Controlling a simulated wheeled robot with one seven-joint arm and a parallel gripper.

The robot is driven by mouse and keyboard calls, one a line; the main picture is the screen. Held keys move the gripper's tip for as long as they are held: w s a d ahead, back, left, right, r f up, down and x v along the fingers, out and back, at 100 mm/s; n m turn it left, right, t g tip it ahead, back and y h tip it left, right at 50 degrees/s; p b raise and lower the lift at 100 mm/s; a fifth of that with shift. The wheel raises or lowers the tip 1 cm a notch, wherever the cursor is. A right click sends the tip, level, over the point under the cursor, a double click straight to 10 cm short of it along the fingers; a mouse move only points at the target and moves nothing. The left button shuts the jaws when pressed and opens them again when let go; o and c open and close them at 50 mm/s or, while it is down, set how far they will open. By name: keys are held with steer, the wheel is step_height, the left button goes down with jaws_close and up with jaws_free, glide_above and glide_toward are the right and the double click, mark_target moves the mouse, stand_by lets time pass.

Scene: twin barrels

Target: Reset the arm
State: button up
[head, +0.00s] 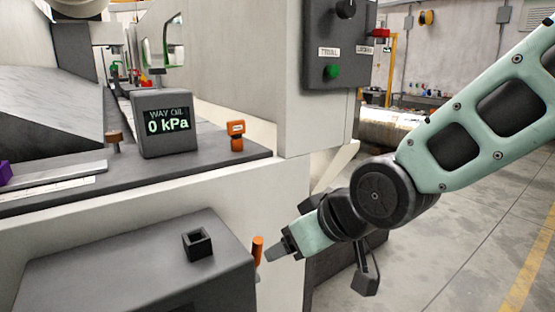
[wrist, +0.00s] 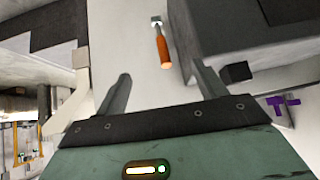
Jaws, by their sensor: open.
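My gripper (head: 272,255) is at the end of my mint-green arm, low in the middle of the head view, in front of the white machine side. In the wrist view my gripper (wrist: 166,84) has its two fingers spread, with nothing held between them. An orange handle (head: 257,250) stands just left of the fingertips in the head view. In the wrist view the orange handle (wrist: 164,50) shows beyond the fingertips, between their lines, with a pale metal end. I cannot tell its exact distance from the fingers.
A "WAY OIL 0 kPa" display (head: 167,123) and an orange-topped part (head: 236,136) sit on the ledge. A control box (head: 338,45) hangs above. Open floor (head: 450,255) lies right.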

steer(key=s+d+f+g+h, duration=0.3)
steer(key=s+d, duration=0.2)
steer(key=s, duration=0.4)
steer(key=s+d+f+g+h, duration=0.25)
steer(key=s+d, duration=0.35)
steer(key=s, duration=0.3)
step_height(320, 180, up, 19)
steer(key=p, duration=1.8)
steer(key=shift+s+g+p, duration=0.15)
steer(key=shift+g+p, duration=0.25)
steer(key=shift+g, duration=0.05)
steer(key=shift+c, duration=0.2)
